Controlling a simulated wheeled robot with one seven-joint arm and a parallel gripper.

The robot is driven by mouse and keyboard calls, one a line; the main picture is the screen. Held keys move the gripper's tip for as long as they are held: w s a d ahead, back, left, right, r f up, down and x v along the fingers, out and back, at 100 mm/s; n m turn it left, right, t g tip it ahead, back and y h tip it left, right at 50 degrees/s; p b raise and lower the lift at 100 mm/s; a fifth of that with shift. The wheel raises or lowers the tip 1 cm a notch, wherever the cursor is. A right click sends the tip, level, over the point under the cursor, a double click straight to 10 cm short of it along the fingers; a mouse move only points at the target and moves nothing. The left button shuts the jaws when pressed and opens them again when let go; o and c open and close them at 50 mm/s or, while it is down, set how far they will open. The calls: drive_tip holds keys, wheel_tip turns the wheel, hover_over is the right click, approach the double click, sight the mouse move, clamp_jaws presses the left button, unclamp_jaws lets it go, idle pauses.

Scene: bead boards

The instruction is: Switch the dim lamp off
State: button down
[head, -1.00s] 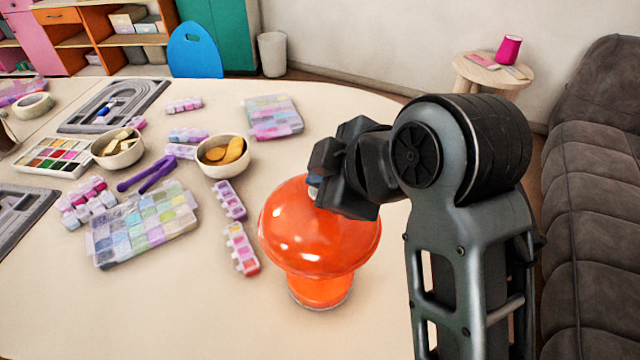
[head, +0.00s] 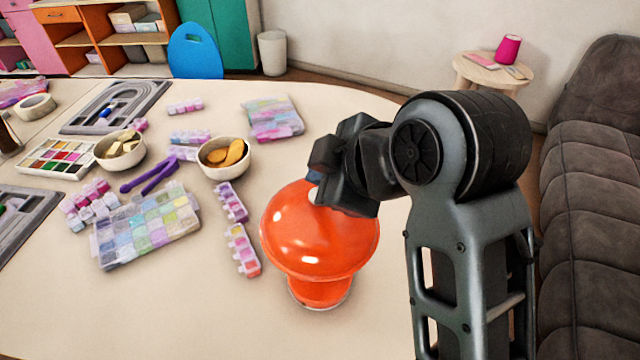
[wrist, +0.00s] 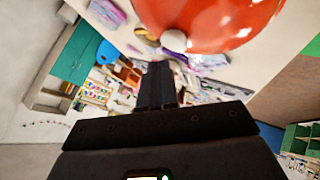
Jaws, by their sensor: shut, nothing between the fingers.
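The lamp (head: 320,240) is a glossy orange mushroom shape standing upright near the table's front middle. Its shade looks plain orange-red, without a clear glow. A small white knob (head: 313,195) sits on the upper part of the shade, close to my gripper. In the wrist view the knob (wrist: 174,41) shows at the shade's edge, just beyond the fingertips. My gripper (head: 318,172) is shut and empty, right beside the top of the shade. Its closed fingers (wrist: 158,75) point toward the knob; I cannot tell whether they touch it. Part of the shade's far right side is behind my gripper.
Bead boards (head: 150,228), bead strips (head: 243,250) and a bowl of yellow-orange pieces (head: 224,158) lie left of the lamp. A dark sofa (head: 590,200) stands at the right. The table (head: 180,310) is clear at the front left.

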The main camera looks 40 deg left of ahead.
wheel_tip(320, 180, up, 6)
drive_tip(key=p, duration=0.5)
idle(0.4)
drive_tip(key=shift+f, duration=0.1)
